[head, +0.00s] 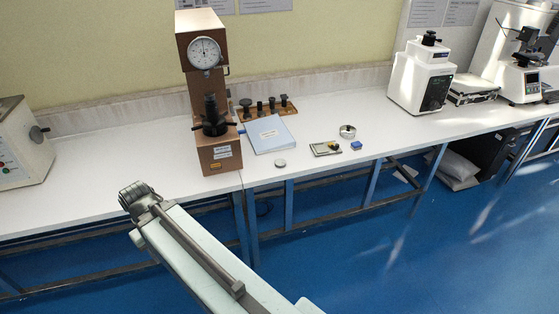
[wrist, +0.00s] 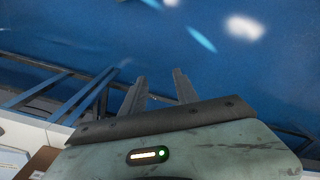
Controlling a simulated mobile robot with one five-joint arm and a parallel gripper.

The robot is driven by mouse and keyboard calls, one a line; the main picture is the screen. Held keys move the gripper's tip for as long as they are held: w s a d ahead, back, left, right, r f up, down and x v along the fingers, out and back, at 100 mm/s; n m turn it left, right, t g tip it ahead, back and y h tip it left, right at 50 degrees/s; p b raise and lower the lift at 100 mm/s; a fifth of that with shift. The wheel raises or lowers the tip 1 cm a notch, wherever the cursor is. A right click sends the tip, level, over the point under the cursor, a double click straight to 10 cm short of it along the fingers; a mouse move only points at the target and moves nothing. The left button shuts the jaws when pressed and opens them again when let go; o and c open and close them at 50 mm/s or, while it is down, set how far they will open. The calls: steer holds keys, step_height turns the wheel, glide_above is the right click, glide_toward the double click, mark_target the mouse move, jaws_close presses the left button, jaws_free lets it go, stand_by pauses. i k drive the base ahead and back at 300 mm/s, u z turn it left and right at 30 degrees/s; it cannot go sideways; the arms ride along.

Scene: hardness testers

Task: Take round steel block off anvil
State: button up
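The brown hardness tester (head: 213,155) with a round dial stands on the white bench, left of centre in the head view. Its dark anvil (head: 211,120) sits below the head; I cannot make out a separate steel block on it. A small round pale metal disc (head: 281,163) lies on the bench near its front edge, right of the tester. My gripper (head: 135,193) is in front of the bench, left of and apart from the tester. In the wrist view its two fingers (wrist: 160,86) stand apart with only blue floor between them. The gripper is open and empty.
A light-blue folder (head: 269,134), a rack of dark parts (head: 286,104), a small tray (head: 325,149), a round metal dish (head: 348,131) and a blue block (head: 356,146) lie right of the tester.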

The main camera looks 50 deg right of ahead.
mark_target(281, 163)
steer(key=u, duration=0.05)
steer(key=i, duration=1.3)
steer(key=u, duration=0.05)
